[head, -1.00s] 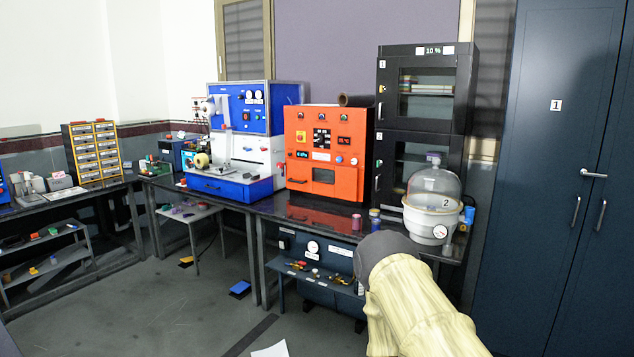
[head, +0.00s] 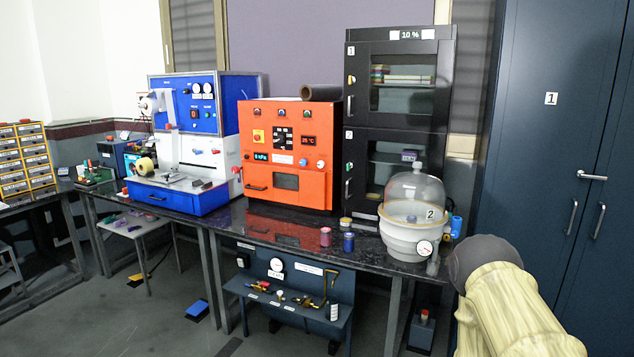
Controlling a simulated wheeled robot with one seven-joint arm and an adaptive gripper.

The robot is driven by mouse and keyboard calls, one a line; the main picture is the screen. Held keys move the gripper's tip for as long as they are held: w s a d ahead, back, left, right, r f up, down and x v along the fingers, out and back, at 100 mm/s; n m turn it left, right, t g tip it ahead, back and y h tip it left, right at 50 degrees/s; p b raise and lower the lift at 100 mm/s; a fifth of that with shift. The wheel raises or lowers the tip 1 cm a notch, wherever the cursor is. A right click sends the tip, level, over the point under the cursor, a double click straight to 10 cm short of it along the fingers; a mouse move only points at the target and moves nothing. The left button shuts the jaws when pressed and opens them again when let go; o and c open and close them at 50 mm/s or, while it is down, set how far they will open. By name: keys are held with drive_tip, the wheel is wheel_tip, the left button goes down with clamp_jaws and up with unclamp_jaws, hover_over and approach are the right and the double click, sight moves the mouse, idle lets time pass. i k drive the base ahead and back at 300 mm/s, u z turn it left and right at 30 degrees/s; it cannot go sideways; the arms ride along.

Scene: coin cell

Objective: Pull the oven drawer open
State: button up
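The orange oven (head: 289,150) stands on the dark bench, between the blue and white machine and the black cabinet. Its front has a control panel on top and a lower panel with a small dark window (head: 286,182) and a dark handle (head: 257,187) at the left. The lower front looks shut. My arm shows at the lower right as a cream sleeve with a dark rounded end. It is well to the right of the oven and apart from it. My gripper's fingers are not visible.
A glass bell jar on a white base (head: 402,240) stands at the bench's right end. The blue and white machine (head: 190,140) is to the left, the black cabinet (head: 434,110) to the right.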

sight(304, 188)
drive_tip(key=u, duration=0.1)
drive_tip(key=i, duration=1.65)
drive_tip(key=u, duration=0.7)
